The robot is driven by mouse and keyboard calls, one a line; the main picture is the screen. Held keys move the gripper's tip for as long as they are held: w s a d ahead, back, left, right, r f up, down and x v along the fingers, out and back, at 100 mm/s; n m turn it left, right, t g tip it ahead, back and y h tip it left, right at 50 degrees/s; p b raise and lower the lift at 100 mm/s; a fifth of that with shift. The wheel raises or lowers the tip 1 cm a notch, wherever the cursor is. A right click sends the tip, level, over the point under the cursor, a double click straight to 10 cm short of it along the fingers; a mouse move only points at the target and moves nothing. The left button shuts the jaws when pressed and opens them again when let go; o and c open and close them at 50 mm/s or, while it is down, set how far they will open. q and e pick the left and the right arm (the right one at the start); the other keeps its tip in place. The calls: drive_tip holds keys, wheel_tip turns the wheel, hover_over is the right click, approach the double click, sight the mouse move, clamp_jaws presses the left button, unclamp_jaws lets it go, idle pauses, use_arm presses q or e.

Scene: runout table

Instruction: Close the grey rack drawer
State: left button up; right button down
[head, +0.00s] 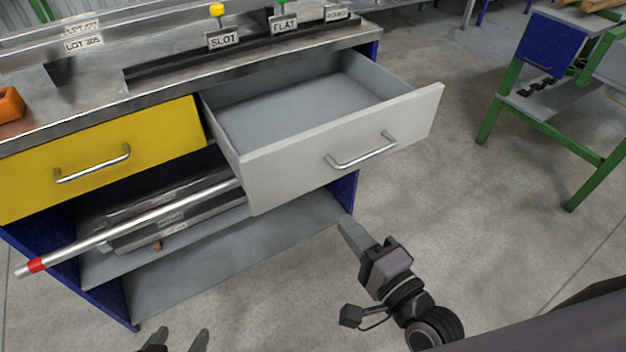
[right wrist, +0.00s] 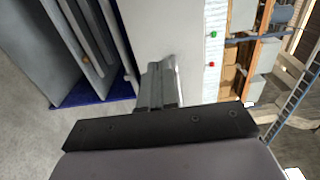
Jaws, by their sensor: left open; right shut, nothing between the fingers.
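The grey rack drawer (head: 290,168) stands pulled out of the bench on the right side in the head view. Its inside (head: 300,105) looks empty, and its front has a metal bar handle (head: 362,158). My right gripper (head: 347,230) is shut and empty, below the right part of the drawer front in the head view, apart from the handle. In the right wrist view its fingers (right wrist: 160,82) overlap a pale panel (right wrist: 158,28), likely the drawer front; I cannot tell if they touch. My left gripper (head: 181,342) is open and empty at the bottom edge.
A closed yellow drawer (head: 100,158) sits left of the grey one. A metal rod with a red band (head: 36,265) sticks out from the shelf below. Signs and an orange object (head: 10,104) are on the bench top. A green-framed bench (head: 560,110) stands right; floor between is clear.

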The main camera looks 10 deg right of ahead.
approach(305, 173)
drive_tip(key=x, duration=0.5)
drive_tip(key=shift+w+a+b, duration=0.1)
drive_tip(key=shift+w+b, duration=0.05)
drive_tip(key=shift+b, duration=0.15)
drive_tip(key=shift+w+a, duration=0.25)
drive_tip(key=shift+w, duration=0.45)
